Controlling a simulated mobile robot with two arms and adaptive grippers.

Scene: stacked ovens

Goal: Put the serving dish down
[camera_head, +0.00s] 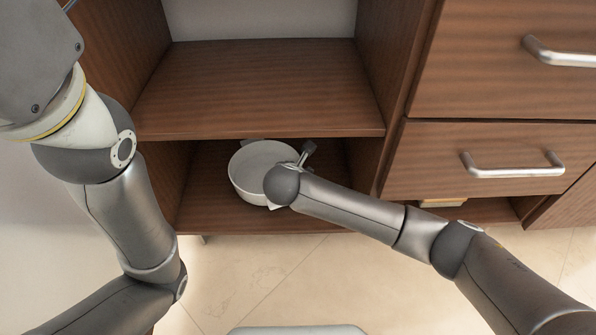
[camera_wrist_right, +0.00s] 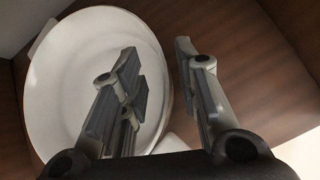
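The serving dish (camera_head: 250,163) is a round white dish with small handles. It sits in the lower compartment of the wooden cabinet, apparently resting on the bottom shelf (camera_head: 205,215). My right gripper (camera_head: 302,156) is at the dish's right side, partly hidden by my own wrist. In the right wrist view, the dish (camera_wrist_right: 70,75) fills the left side. The fingers of my right gripper (camera_wrist_right: 160,75) stand apart, one over the dish's inside and the other beyond its rim. The rim runs between them with a visible gap. My left arm is at the left; its gripper is out of view.
A middle shelf board (camera_head: 260,90) lies above the dish, and the compartment's side wall (camera_head: 368,165) is close on the right. Drawers with metal handles (camera_head: 512,170) stand farther right. The tiled floor (camera_head: 290,275) in front is clear apart from my own parts.

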